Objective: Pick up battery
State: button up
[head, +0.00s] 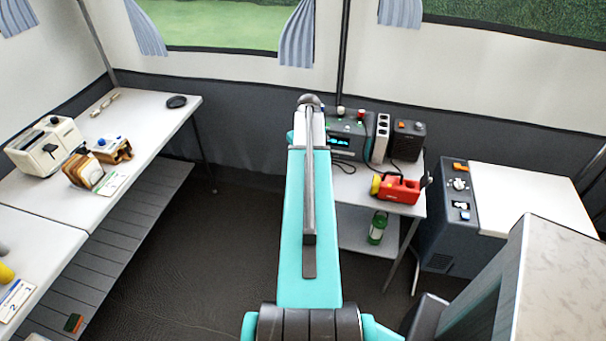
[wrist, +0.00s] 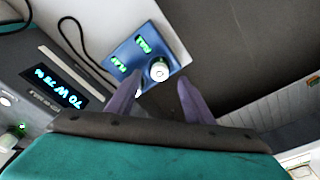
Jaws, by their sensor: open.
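A blue tray (wrist: 128,50) with glowing green labels shows in the wrist view, on a pale table top. A battery (wrist: 159,68), pale and round seen from its end, stands on the tray near its right edge. My gripper (wrist: 160,82) is open, with its two dark fingers reaching toward the tray on either side of the battery's near side. I cannot tell whether they touch it. A second pale thing shows only as a sliver beside the left finger. In the head view my own arm hides the tray and most of the gripper.
A grey device with a lit display (wrist: 58,88) stands left of the tray, with a black cable beside it. In the head view, a red tool (head: 398,189) lies on the same table. A green lantern (head: 378,227) stands on the shelf below. Dark floor lies left of the table.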

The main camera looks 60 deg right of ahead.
jog(key=shift+f, duration=0.3)
jog(key=shift+f, duration=0.1)
jog(key=shift+w+d+f+p, duration=0.15)
jog(key=shift+f+p, duration=0.55)
jog(key=shift+f, duration=0.55)
jog(key=shift+w+d+f+p, duration=0.15)
jog(key=shift+f+p, duration=0.5)
jog(key=shift+f, duration=0.6)
jog(key=shift+a, duration=0.1)
jog(key=shift+c, duration=0.4)
jog(key=c, duration=1)
